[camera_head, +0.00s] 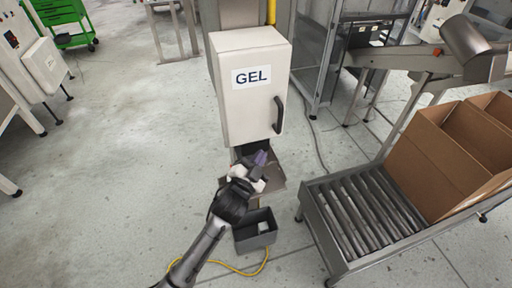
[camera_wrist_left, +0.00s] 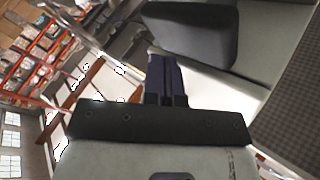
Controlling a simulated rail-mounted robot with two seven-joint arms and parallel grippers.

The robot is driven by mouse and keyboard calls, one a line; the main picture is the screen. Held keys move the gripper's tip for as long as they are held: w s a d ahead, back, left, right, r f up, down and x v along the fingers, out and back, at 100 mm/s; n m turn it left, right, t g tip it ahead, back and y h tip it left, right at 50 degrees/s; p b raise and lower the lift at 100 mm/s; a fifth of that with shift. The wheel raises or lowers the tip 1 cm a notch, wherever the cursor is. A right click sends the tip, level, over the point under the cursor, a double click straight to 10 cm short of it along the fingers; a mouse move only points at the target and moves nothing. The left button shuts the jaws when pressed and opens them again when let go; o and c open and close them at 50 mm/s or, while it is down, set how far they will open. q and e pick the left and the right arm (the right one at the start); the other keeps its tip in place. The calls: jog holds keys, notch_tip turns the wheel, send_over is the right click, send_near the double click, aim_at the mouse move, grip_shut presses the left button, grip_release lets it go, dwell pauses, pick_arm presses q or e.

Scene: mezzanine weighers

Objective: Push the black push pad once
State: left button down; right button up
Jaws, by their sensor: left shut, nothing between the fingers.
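The black push pad (camera_head: 240,151) shows as a dark patch under the white GEL dispenser box (camera_head: 252,95), mostly hidden behind my left gripper. In the left wrist view a black block, which looks like the pad (camera_wrist_left: 195,30), hangs beneath a pale surface at the top. My left gripper (camera_head: 262,157) is shut and empty, its purple-grey fingers just below the box. In the left wrist view the fingertips (camera_wrist_left: 162,56) reach toward the lower left edge of the pad. I cannot tell whether they touch it. My right gripper is not in view.
A metal drip tray (camera_head: 272,183) sits just below the gripper, and a dark grey bin (camera_head: 246,240) is under it. A roller conveyor (camera_head: 338,222) with open cardboard boxes (camera_head: 430,163) stands to the right.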

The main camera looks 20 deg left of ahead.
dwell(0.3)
pick_arm(q)
jog(key=shift+s+d+p, duration=0.6)
jog(key=shift+s+d, duration=1.15)
jog(key=shift+s, duration=0.15)
jog(key=s+a+f+n+g, duration=0.2)
jog(key=s+f+g, duration=0.35)
jog(key=s, duration=0.65)
jog(key=s+a+f+n+g, duration=0.2)
jog(key=s+f+g, duration=0.4)
jog(key=s, duration=0.6)
jog(key=s+a+f+n+g, duration=0.2)
jog(key=s+f+g, duration=0.4)
jog(key=s, duration=0.5)
notch_tip(320, 180, up, 21)
jog(key=t+p, duration=0.1)
jog(key=p, duration=2.1)
jog(key=shift+w+r+y, duration=0.15)
jog(key=shift+r+y, duration=0.05)
jog(key=shift+y, duration=0.2)
